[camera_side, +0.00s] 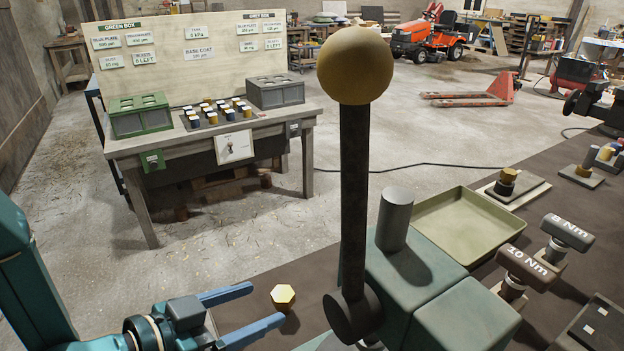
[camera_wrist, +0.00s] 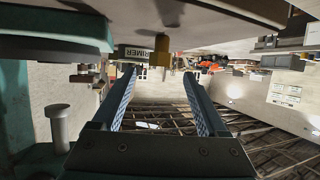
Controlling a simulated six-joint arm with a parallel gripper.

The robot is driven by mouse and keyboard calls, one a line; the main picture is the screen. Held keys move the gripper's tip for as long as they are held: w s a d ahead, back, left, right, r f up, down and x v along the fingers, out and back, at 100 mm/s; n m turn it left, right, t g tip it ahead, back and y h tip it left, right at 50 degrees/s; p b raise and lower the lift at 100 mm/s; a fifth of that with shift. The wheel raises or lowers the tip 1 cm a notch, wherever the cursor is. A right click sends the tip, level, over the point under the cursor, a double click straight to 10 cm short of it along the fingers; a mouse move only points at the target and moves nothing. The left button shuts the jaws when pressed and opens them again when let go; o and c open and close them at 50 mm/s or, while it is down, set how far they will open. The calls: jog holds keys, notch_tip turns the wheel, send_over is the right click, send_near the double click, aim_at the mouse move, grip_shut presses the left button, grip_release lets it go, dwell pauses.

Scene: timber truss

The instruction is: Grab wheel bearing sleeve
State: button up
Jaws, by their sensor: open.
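A small gold piece with a hexagonal top (camera_side: 283,297) stands on the dark bench at the lower middle of the side view. It is likely the wheel bearing sleeve, though no label on it confirms this. My gripper (camera_side: 267,303) is open, with its two blue fingers apart and nothing between them. The gold piece is just beyond the fingertips, roughly in line with the gap. In the wrist view, which looks upside down, the gold piece (camera_wrist: 160,50) is centred ahead of my open gripper (camera_wrist: 159,74), apart from both fingers.
A dark lever with a yellow ball knob (camera_side: 355,65) rises close to the right of the gold piece, beside teal blocks (camera_side: 465,322) and a grey cylinder (camera_side: 394,218). An olive tray (camera_side: 455,200) lies behind. Two torque tools (camera_side: 530,265) stand at right.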

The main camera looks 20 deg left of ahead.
aim_at(284, 292)
jog(key=shift+x, duration=1.9)
grip_shut()
jog(key=shift+r, duration=0.2)
